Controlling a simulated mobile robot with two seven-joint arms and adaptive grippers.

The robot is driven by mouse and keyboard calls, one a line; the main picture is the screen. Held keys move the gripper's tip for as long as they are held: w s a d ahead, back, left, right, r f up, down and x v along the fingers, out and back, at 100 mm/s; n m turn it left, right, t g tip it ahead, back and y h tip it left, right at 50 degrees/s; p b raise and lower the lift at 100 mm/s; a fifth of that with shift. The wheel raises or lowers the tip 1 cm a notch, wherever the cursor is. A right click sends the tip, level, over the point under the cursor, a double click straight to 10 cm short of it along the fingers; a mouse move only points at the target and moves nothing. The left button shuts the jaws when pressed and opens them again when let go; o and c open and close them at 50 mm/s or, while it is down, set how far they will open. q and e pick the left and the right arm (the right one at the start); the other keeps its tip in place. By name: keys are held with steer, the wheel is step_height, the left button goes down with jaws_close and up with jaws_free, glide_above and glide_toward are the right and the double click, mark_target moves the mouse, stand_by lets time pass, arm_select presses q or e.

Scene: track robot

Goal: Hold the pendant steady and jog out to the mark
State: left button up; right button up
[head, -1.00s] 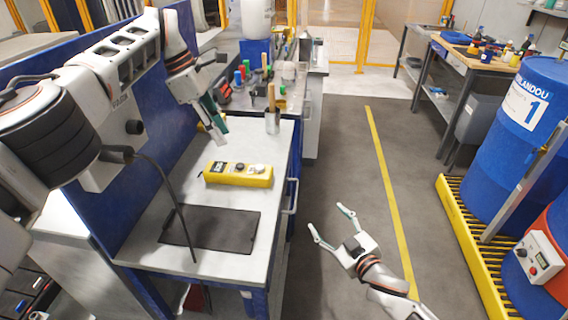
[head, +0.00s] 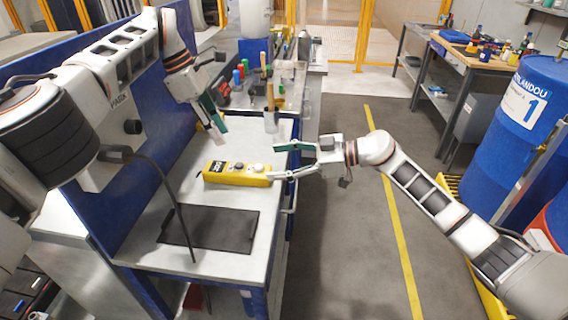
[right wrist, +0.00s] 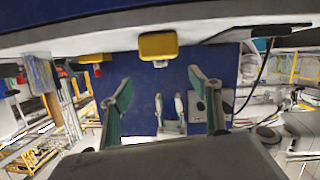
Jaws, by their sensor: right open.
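The yellow pendant (head: 225,175) with buttons lies on the light bench top; its end also shows in the right wrist view (right wrist: 158,45). My right gripper (head: 274,163) is open, its fingers pointing left at the pendant's right end. One finger is close beside that end; I cannot tell if it touches. My left gripper (head: 214,130) hangs above the bench behind the pendant, fingers apart and empty. It also shows in the right wrist view (right wrist: 171,107). A yellow line (head: 393,210) runs along the floor right of the bench; I cannot tell if it is the mark.
A dark mat (head: 210,229) lies on the bench in front of the pendant. A blue panel (head: 80,110) borders the bench on the left. The floor between is clear.

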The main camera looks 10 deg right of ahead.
mark_target(258, 168)
steer(key=shift+d+f+m+g+h, duration=0.3)
steer(key=shift+d+g+h, duration=0.1)
steer(key=shift+g+h, duration=0.1)
steer(key=shift+a+f, duration=0.15)
steer(key=shift+f, duration=0.1)
steer(key=shift+x, duration=3.6)
steer(key=shift+c, duration=0.3)
arm_select(q)
steer(key=shift+c, duration=0.4)
arm_select(e)
steer(key=c, duration=1.6)
arm_select(q)
jaws_close()
arm_select(e)
steer(key=shift+c, duration=0.2)
